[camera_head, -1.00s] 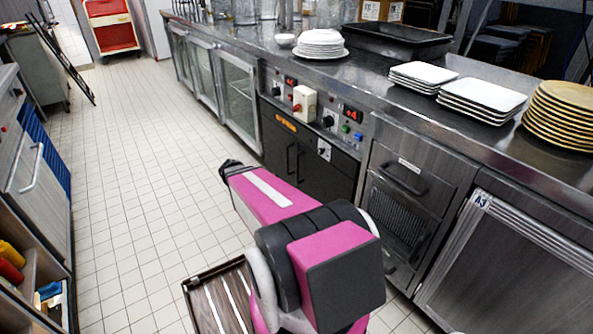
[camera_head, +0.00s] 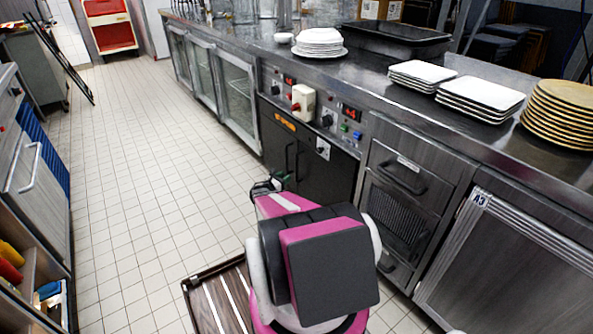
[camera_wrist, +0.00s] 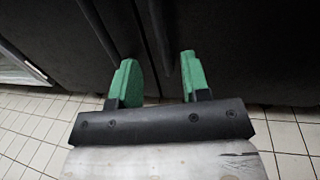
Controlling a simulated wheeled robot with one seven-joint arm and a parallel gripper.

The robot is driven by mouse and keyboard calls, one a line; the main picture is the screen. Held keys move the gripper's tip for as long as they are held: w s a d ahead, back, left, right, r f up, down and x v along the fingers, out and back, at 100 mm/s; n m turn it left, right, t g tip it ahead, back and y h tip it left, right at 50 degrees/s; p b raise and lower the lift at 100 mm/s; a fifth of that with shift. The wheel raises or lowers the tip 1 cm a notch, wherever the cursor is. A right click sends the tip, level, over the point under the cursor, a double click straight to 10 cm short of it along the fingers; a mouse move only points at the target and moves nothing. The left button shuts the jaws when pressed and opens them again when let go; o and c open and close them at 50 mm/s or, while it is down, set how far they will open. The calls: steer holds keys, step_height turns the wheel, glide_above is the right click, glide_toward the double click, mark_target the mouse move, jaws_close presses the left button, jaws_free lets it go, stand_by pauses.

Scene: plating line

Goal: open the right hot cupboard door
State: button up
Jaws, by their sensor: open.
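The hot cupboard is a black two-door unit under a control panel in the head view. Its right door (camera_head: 328,178) is closed, with a dark vertical handle (camera_head: 298,160) near the seam. The left door (camera_head: 272,138) is also closed, with its own handle (camera_head: 287,157) close beside. My gripper (camera_head: 268,186) is low in front of the doors, partly hidden by my arm. In the wrist view its green fingers (camera_wrist: 158,77) are open and empty. The right handle (camera_wrist: 158,32) appears between and beyond the fingertips; the left handle (camera_wrist: 98,28) is left of them. Contact cannot be told.
A drawer unit (camera_head: 408,190) and a cabinet marked A3 (camera_head: 510,260) stand to the right. Glass-door cabinets (camera_head: 237,103) continue to the left. Plates (camera_head: 480,97) stand on the counter above. The tiled floor (camera_head: 140,170) at left is clear.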

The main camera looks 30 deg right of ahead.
glide_above(296, 180)
steer(key=shift+w+d, duration=0.3)
steer(key=shift+d, duration=0.05)
steer(key=shift+c, duration=0.2)
jaws_close()
